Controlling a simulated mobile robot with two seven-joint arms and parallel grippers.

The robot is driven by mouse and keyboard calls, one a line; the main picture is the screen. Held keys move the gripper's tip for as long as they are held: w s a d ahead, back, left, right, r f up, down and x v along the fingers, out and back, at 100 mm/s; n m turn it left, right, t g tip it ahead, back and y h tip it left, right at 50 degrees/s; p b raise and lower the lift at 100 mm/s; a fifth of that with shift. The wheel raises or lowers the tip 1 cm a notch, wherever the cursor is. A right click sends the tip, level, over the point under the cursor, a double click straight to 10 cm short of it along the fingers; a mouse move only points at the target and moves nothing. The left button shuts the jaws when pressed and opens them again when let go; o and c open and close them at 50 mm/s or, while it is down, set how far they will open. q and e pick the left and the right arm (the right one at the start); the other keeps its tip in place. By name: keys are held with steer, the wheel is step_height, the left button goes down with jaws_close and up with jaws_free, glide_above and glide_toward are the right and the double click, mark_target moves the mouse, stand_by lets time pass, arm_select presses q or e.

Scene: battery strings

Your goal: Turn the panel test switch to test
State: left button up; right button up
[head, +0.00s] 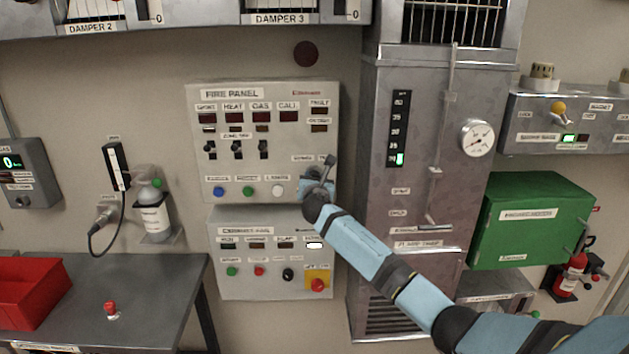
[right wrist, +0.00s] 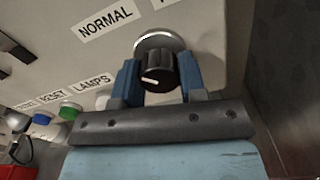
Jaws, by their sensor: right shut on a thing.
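The fire panel (head: 290,170) is a light grey wall box with indicator windows, three black toggles and a row of round buttons. The panel test switch (right wrist: 157,72) is a black ribbed knob with a white mark on a silver collar. My right gripper (right wrist: 159,80) is shut on this knob, one blue finger on each side. A NORMAL label (right wrist: 105,26) is up and left of the knob; a second label at upper right is cut off. In the head view my right gripper (head: 316,182) is at the panel's lower right and mostly hides the knob. My left gripper is out of view.
A second control box (head: 265,270) with a red knob on a yellow plate sits just below the panel. A tall metal cabinet (head: 400,290) stands close on the right. A table (head: 150,290) with a red bin (head: 30,290) is at lower left.

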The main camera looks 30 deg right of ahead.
steer(key=m+b, duration=0.2)
steer(key=m, duration=0.3)
steer(key=shift+f+m, duration=0.1)
steer(key=shift+m, duration=0.2)
steer(key=m+b, duration=0.2)
steer(key=m, duration=0.2)
steer(key=shift+m, duration=0.3)
steer(key=m+b, duration=0.2)
steer(key=m, duration=0.1)
steer(key=shift+m, duration=0.3)
steer(key=shift+r+m+b, duration=0.2)
steer(key=shift+m+b, duration=0.75)
steer(key=shift+m, duration=1.15)
steer(key=o, duration=0.9)
